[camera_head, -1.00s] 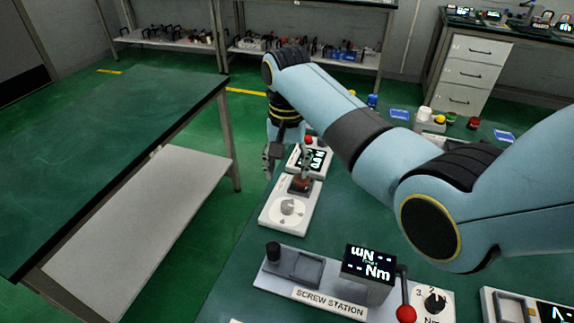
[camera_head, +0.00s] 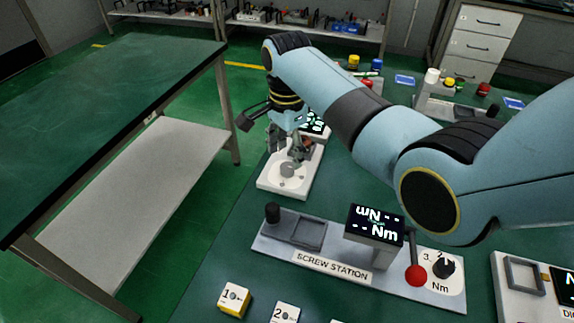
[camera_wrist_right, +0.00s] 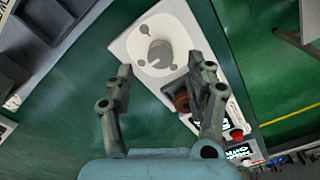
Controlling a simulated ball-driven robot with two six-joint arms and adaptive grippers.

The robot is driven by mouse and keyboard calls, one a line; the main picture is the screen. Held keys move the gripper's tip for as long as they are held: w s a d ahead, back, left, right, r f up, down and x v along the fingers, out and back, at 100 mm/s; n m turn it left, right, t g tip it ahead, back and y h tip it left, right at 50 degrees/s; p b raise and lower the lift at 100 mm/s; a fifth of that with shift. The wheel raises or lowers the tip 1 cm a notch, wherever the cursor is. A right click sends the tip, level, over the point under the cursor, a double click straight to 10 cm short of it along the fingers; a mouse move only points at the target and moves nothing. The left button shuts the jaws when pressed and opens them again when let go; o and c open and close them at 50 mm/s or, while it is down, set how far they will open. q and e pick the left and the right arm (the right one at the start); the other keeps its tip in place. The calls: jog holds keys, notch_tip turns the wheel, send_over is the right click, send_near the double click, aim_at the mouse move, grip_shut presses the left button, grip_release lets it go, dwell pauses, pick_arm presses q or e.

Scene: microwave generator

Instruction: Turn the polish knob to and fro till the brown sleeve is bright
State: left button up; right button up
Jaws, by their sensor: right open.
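The polish station is a white plate (camera_head: 268,186) near the table's left edge. Its grey round knob (camera_head: 287,170) stands on the near part, and in the right wrist view the knob (camera_wrist_right: 160,54) shows a raised bar. The brown sleeve (camera_wrist_right: 182,100) sits in a dark holder behind the knob, partly covered by a finger; the gripper hides it in the head view. My right gripper (camera_head: 289,147) is above the station. In the wrist view its open, empty fingers (camera_wrist_right: 166,72) point towards the knob, which lies just beyond the fingertips. My left gripper is out of view.
The screw station (camera_head: 335,262) with its display and red-knobbed lever stands in front of the polish station. Numbered blocks (camera_head: 234,299) lie nearer. A lit display (camera_head: 314,122) is at the polish station's far end. A separate green-topped table (camera_head: 110,95) is at left.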

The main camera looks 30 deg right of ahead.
aim_at(287, 166)
jog(key=shift+f, duration=2.25)
grip_shut()
